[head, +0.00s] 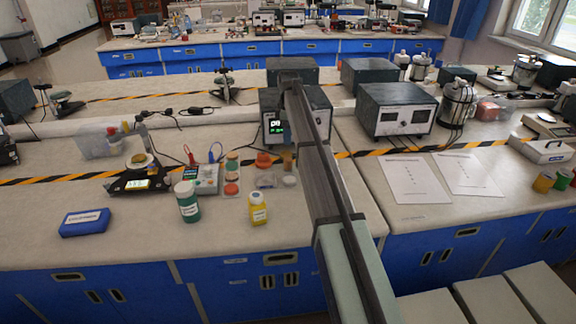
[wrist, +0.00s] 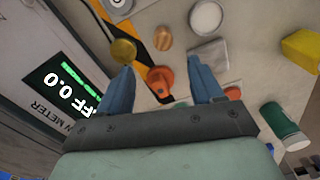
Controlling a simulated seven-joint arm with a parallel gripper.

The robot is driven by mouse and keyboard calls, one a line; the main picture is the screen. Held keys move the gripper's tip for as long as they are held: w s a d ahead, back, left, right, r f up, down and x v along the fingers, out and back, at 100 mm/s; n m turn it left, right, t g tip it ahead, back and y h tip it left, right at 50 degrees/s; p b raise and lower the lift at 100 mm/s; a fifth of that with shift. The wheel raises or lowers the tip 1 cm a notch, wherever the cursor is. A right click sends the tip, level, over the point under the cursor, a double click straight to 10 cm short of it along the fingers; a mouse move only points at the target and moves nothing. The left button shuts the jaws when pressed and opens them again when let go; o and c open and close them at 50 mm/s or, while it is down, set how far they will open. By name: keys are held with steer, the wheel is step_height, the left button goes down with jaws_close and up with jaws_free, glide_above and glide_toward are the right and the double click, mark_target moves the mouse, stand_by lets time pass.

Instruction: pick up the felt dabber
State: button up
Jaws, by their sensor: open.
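No label marks the felt dabber. An orange capped piece (wrist: 160,80) in the wrist view may be it, but I cannot be sure. It lies on the pale bench just ahead of and between the two blue fingers of my gripper (wrist: 162,66). The fingers are wide apart with nothing held. What looks like the same orange piece (head: 264,158) stands in the head view left of my arm, in front of the meter. My gripper's fingers are hidden in the head view.
Close by in the wrist view are an amber disc (wrist: 123,50), a wooden disc (wrist: 163,38), a white round piece (wrist: 205,17) and a green bottle (wrist: 279,119). The meter (wrist: 55,85) stands close on the left. A yellow bottle (head: 258,209) stands nearer the bench front.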

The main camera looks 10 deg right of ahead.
mark_target(288, 159)
step_height(288, 159, down, 8)
steer(key=shift+s+f, duration=0.15)
steer(key=shift+f, duration=1.2)
steer(key=shift+s+f, duration=0.1)
steer(key=shift+f, duration=1.25)
steer(key=shift+c, duration=0.2)
steer(key=c, duration=1.1)
